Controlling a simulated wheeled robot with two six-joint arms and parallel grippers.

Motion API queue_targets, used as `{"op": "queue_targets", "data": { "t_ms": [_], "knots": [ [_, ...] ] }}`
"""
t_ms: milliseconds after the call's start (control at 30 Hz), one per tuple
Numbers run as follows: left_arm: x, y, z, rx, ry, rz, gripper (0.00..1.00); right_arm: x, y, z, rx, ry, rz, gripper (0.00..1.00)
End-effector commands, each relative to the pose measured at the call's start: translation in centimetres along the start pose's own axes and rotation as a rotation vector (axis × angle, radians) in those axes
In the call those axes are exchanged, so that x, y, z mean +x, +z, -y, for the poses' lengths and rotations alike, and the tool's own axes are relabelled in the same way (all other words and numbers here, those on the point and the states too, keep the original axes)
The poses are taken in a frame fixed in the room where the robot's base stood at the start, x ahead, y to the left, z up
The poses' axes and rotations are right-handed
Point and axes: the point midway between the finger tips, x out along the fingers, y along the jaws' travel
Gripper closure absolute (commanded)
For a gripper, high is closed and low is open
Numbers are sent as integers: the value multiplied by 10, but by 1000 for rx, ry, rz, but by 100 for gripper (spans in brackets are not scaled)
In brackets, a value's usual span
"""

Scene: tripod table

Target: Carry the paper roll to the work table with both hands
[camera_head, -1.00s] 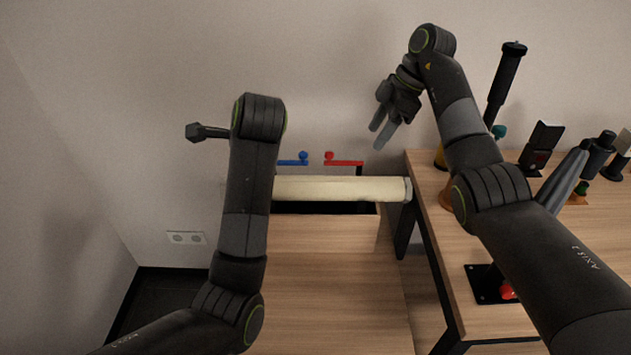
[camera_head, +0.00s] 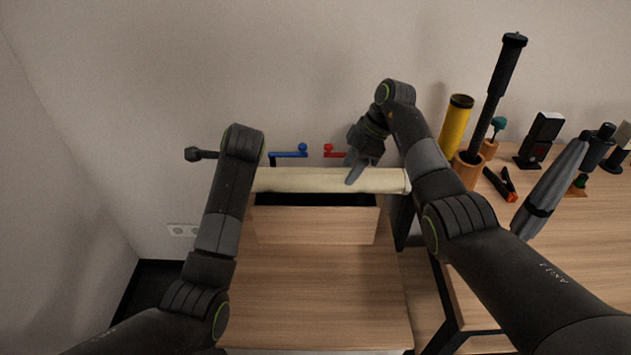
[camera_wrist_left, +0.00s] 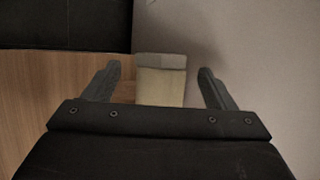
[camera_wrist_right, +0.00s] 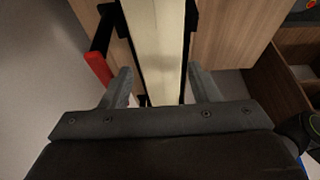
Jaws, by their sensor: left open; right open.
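My right gripper (camera_head: 358,172) is open over the right part of the roll. In the right wrist view the roll (camera_wrist_right: 155,45) runs between the open fingers (camera_wrist_right: 157,85). My left gripper's fingers are hidden behind my left arm in the head view. In the left wrist view the open left fingers (camera_wrist_left: 160,80) stand on either side of the roll's end (camera_wrist_left: 160,85). The work table (camera_head: 590,235) stands at the right.
The table holds a yellow tube (camera_head: 456,125), a black tripod tube (camera_head: 497,90) in an orange holder, an orange-handled clamp (camera_head: 501,184) and a grey folded umbrella (camera_head: 550,190). Blue (camera_head: 288,154) and red (camera_head: 334,153) levers sit behind the roll. A wall stands close behind.

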Motion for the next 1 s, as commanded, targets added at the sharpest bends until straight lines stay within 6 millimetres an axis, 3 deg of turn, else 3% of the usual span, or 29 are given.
{"op": "queue_targets", "data": {
  "t_ms": [100, 300, 700, 1000],
  "knots": [
    [20, 1, 0, 0, 3, 2, 22, 20, -1, 1, 0, -2, 0, 45],
    [38, 1, 0, -1, 0, 2, 22, 38, 0, 0, 0, -1, 0, 45],
    [42, 0, 0, -1, -1, 0, 23, 43, 0, 0, -1, 0, 1, 46],
    [42, 0, 0, -1, -1, 0, 62, 42, 0, 0, 0, 0, 1, 86]
  ]
}}
